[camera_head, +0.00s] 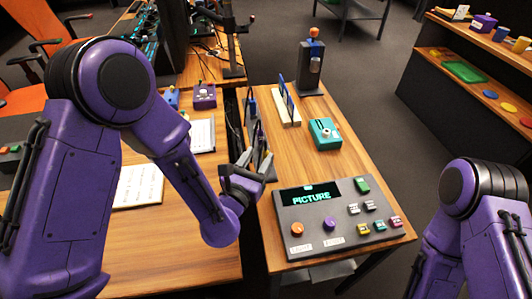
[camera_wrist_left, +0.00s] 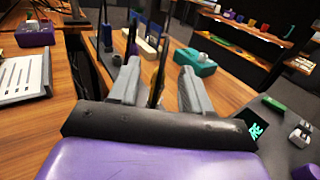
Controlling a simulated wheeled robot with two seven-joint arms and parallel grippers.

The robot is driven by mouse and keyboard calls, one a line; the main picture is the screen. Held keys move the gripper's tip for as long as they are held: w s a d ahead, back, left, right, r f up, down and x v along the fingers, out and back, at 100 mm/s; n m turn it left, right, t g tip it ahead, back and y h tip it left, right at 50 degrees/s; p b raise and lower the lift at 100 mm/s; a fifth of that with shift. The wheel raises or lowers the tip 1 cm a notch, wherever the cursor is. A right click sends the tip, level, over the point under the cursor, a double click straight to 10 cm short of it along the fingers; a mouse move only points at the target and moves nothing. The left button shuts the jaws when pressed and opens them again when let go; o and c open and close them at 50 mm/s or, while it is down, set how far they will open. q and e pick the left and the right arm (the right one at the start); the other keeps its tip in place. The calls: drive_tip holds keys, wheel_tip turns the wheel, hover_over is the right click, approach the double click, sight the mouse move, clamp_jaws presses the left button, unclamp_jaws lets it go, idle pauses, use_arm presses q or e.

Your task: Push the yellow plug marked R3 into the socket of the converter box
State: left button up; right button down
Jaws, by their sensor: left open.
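My left gripper (camera_head: 258,163) is open above the wooden tables, just beyond the grey control panel. In the left wrist view its two grey fingers (camera_wrist_left: 159,76) stand apart, with a thin dark upright piece with a yellowish edge (camera_wrist_left: 157,84) showing between them; I cannot tell whether it lies between the fingers or beyond them. I cannot make out a plug marked R3 or its socket. A teal box (camera_head: 325,133) with a pale knob stands right of the gripper and also shows in the left wrist view (camera_wrist_left: 195,62); I cannot tell whether it is the converter box. My right gripper is out of view.
The grey control panel (camera_head: 285,238) has a screen reading PICTURE and several coloured buttons. Thin upright boards (camera_head: 287,103) stand in a pale rack (camera_head: 282,112) beyond the gripper. A purple box (camera_head: 204,95) and papers (camera_head: 139,186) lie left. Bare wood shows around the teal box.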

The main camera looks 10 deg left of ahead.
sight(265, 149)
use_arm(q)
drive_tip(key=w, duration=0.2)
drive_tip(key=w+d+p, duration=0.1)
drive_tip(key=w, duration=0.3)
drive_tip(key=shift+w+d+f+p, duration=0.1)
drive_tip(key=shift+w+d+p, duration=0.1)
drive_tip(key=shift+d+p, duration=0.15)
clamp_jaws()
